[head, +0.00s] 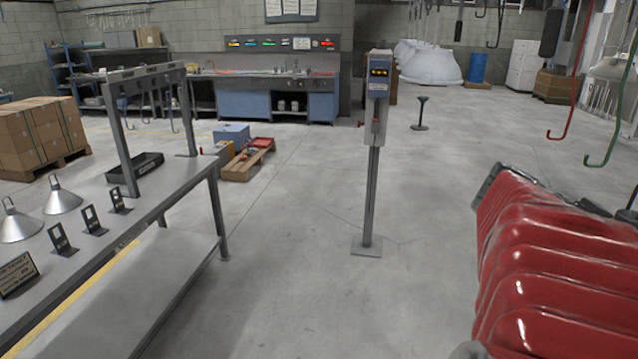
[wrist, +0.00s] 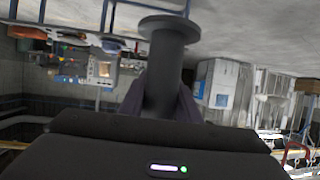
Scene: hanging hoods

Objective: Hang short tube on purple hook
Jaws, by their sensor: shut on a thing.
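In the wrist view, my gripper (wrist: 160,108) is shut on a short dark grey tube (wrist: 166,62). The tube has a wide round flange at its far end and stands out from between the two dark fingers. Its near end is hidden behind the gripper body. In the head view, a red hook (head: 569,85) and a green hook (head: 615,105) hang at the upper right. I cannot make out a purple hook in either view. My gripper and the held tube are not clearly seen in the head view.
A grey workbench (head: 150,205) with metal hoods (head: 62,198) and a hook rack (head: 145,75) stands at the left. A control post (head: 371,160) stands mid-floor. A small black stand (head: 420,115) is behind it. Dark tubes (head: 551,33) hang at the upper right.

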